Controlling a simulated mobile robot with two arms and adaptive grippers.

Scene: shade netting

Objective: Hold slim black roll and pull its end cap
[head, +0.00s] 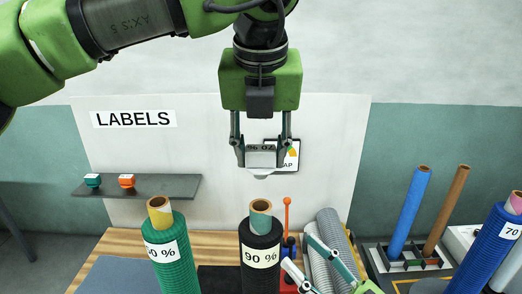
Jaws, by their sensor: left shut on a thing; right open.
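A black roll (260,270) with a white "90 %" label stands upright at bottom centre, a teal-lined core showing at its top. I cannot tell whether this is the slim roll, and I make out no end cap. My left gripper (262,152) hangs above it, pointing down, shut on a small grey-white piece (262,160) with upside-down print that looks like "70 %". The piece is well above the roll, apart from it. My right gripper (299,252) is at the bottom, just right of the black roll, open, its fingers spread; its lower part is cut off.
A green roll (172,265) stands left of the black roll; a blue roll (485,255) is at far right. Grey rolls (333,245) lie behind my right gripper. Blue (409,210) and brown (446,210) tubes stand in a rack. A shelf (165,187) holds two small items.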

